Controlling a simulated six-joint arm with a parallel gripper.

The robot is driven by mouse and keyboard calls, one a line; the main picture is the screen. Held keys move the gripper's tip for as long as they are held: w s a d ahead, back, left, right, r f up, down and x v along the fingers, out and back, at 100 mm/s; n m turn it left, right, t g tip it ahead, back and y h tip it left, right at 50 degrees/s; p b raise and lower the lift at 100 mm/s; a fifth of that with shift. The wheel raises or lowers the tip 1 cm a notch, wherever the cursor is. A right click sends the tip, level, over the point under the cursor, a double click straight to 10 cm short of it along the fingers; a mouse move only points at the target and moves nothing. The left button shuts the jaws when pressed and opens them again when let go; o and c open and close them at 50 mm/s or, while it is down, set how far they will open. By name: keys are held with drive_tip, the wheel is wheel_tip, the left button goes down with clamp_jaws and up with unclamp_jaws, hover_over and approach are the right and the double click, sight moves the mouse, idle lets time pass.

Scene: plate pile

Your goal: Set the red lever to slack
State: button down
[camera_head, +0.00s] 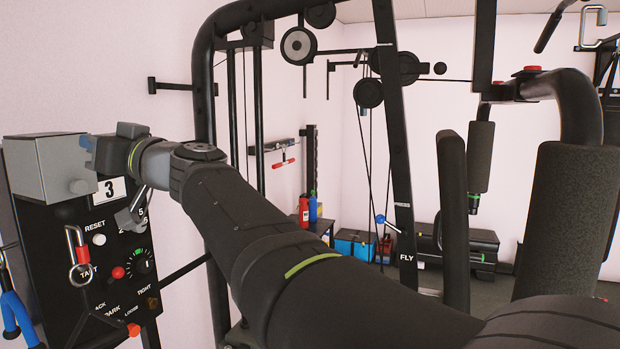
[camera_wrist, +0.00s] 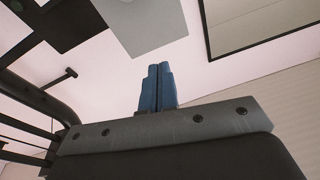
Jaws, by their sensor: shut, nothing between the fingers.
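The control panel (camera_head: 62,232) is at the left in the head view. A lever with a red ball knob (camera_head: 117,272) sits on it, beside a label that reads TAUT (camera_head: 88,272). Below that, a partly hidden label ending in "ACK" (camera_head: 99,309) shows. Another red-tipped part (camera_head: 133,330) is near the panel's bottom edge. My gripper (camera_head: 86,143) is above and left of the red knob, in front of the grey box, apart from the lever. In the wrist view its blue fingers (camera_wrist: 157,85) are shut together and empty; no lever shows there.
A grey box (camera_head: 48,168) tops the panel. A carabiner with a red part (camera_head: 74,252) hangs at the panel's left. A white button (camera_head: 99,240) and a dial (camera_head: 139,262) are near the lever. A black machine frame (camera_head: 205,110) stands right of the panel.

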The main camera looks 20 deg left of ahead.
drive_tip(key=w+a+f+n+h, duration=0.2)
drive_tip(key=w+a+f+n, duration=0.1)
drive_tip(key=f, duration=0.9)
drive_tip(key=w+a+f+n+g+h, duration=0.1)
drive_tip(key=w+a+f+n+h, duration=0.1)
drive_tip(key=w+f, duration=0.4)
wheel_tip(320, 180, down, 6)
drive_tip(key=shift+a+r+n, duration=0.1)
drive_tip(key=shift+a+n, duration=0.5)
drive_tip(key=shift+n, duration=0.2)
drive_tip(key=shift+a, duration=0.1)
hover_over(113, 277)
drive_tip(key=s, duration=0.2)
drive_tip(key=f, duration=0.2)
drive_tip(key=shift+w+d+f, duration=0.5)
drive_tip(key=shift+d+f, duration=0.2)
drive_tip(key=shift+f, duration=0.05)
drive_tip(key=shift+w+d+f, duration=0.45)
drive_tip(key=shift+d+f, duration=0.25)
